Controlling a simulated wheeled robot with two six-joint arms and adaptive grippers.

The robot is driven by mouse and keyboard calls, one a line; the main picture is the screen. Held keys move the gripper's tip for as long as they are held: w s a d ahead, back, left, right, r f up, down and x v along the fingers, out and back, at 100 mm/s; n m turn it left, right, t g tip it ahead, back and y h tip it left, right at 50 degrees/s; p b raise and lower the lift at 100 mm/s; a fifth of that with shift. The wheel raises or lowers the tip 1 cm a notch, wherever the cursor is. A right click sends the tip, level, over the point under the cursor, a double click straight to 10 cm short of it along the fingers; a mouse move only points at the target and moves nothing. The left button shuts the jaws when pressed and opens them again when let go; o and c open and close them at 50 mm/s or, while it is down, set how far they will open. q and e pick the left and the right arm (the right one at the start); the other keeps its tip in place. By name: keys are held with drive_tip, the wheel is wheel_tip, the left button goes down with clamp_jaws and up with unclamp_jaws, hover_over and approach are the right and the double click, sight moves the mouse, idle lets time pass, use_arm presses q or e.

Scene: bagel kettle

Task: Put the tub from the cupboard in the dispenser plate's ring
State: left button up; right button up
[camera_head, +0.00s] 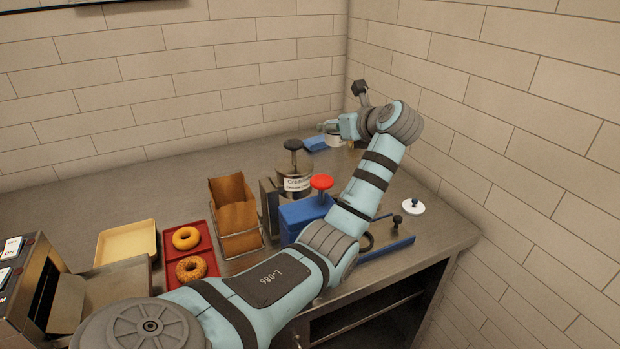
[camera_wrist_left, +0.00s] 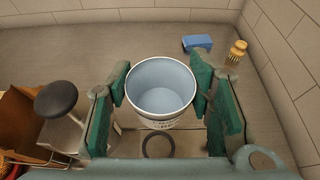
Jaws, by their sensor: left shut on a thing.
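My left gripper (camera_head: 334,128) is shut on a tub (camera_head: 334,141), white with a pale blue inside. In the left wrist view the tub (camera_wrist_left: 160,92) is upright and open-topped between the green finger pads (camera_wrist_left: 160,100). A dark ring (camera_wrist_left: 158,145) on a flat plate (camera_wrist_left: 185,143) shows below and on the near side of the tub, apart from it in that view. In the head view my arm covers much of that area. My right gripper is out of view.
A white lid (camera_head: 412,207) is at right, a paper bag (camera_head: 233,205) and bagel tray (camera_head: 204,235) at left.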

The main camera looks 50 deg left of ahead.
use_arm(q)
wheel_tip(320, 180, down, 20)
drive_tip(key=shift+s+a+b, duration=0.1)
drive_tip(key=shift+b, duration=0.55)
drive_tip(key=shift+f, duration=0.2)
drive_tip(key=o, duration=0.8)
drive_tip(key=shift+r, duration=0.1)
drive_tip(key=shift+r, duration=0.25)
drive_tip(key=v, duration=1.2)
drive_tip(key=shift+f+p, duration=0.1)
drive_tip(key=shift+p, duration=0.25)
